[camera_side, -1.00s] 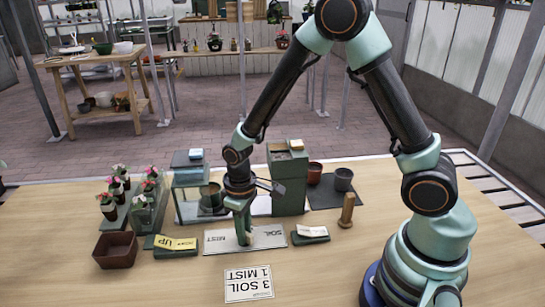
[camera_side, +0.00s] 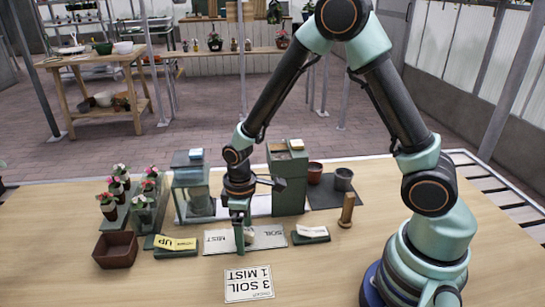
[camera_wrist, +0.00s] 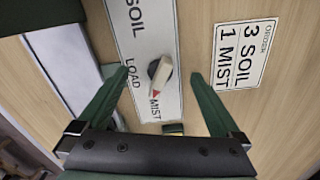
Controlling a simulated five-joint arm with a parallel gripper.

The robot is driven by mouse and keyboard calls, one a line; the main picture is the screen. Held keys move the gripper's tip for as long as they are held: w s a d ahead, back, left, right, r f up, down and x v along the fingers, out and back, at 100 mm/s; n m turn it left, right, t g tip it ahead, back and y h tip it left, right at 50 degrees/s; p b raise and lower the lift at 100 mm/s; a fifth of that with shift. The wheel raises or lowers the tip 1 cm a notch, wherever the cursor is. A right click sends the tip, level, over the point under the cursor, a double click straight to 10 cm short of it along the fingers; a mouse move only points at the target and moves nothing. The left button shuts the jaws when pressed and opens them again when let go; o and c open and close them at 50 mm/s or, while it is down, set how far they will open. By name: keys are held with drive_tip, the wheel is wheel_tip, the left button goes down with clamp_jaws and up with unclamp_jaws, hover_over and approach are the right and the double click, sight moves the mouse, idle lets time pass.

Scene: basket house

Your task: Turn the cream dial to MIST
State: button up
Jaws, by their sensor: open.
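The cream dial (camera_wrist: 163,72) sits on a pale plate (camera_wrist: 137,20) lettered SOIL, LOAD and MIST. In the wrist view, the end of the dial with the red mark faces the word MIST (camera_wrist: 155,107). My gripper (camera_wrist: 159,73) is open, with one green finger on each side of the dial and a visible gap to both. In the side view my gripper (camera_side: 243,240) is low over the plate (camera_side: 217,241), and the cream dial (camera_side: 249,236) is partly hidden by a finger.
An order card (camera_side: 249,284) reading 3 SOIL, 1 MIST lies in front. A yellow UP sign (camera_side: 176,243) and an empty brown tray (camera_side: 116,249) are to the left, with potted flowers behind. A green box (camera_side: 289,185) stands behind, and a wooden peg (camera_side: 347,210) is to the right.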

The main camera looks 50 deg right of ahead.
drive_tip(key=shift+r, duration=3.5)
drive_tip(key=shift+r, duration=0.15)
drive_tip(key=s+d+r+m+t, duration=0.2)
drive_tip(key=s+d+r+m, duration=0.1)
drive_tip(key=r, duration=0.5)
drive_tip(key=s+d+r+m+t, duration=0.3)
drive_tip(key=s+r, duration=0.1)
drive_tip(key=r, duration=0.4)
drive_tip(key=shift+s+r+t, duration=0.2)
drive_tip(key=shift+s+t, duration=0.1)
drive_tip(key=shift+s, duration=0.05)
